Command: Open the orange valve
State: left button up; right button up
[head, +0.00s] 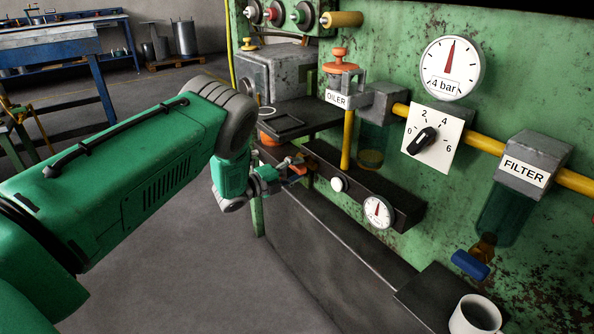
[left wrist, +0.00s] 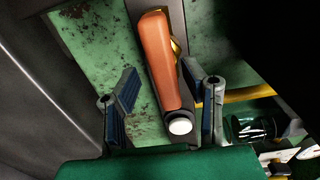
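In the left wrist view an orange valve handle (left wrist: 158,65) runs lengthwise between the two blue-padded fingers of my left gripper (left wrist: 160,78). A white round end cap shows at its lower end and a bit of brass beside its top. The fingers are spread apart, with a gap on each side of the handle, and no contact is visible. In the head view my left gripper (head: 287,169) is at the left end of the dark ledge, beside a small orange piece (head: 298,169) of the handle. The fingers hide part of it. My right gripper is not in view.
A black plate (head: 290,118) juts out just above my left gripper. Along the green panel are an oiler with an orange knob (head: 340,62), a small gauge (head: 378,211), a pressure dial, a filter and a blue handle (head: 470,264). A white mug (head: 476,315) stands at lower right.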

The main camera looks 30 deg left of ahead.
pick_arm(q)
jog(key=shift+s+a, duration=0.15)
jog(key=shift+s, duration=0.1)
jog(key=v, duration=1.1)
jog(key=shift+s, duration=0.25)
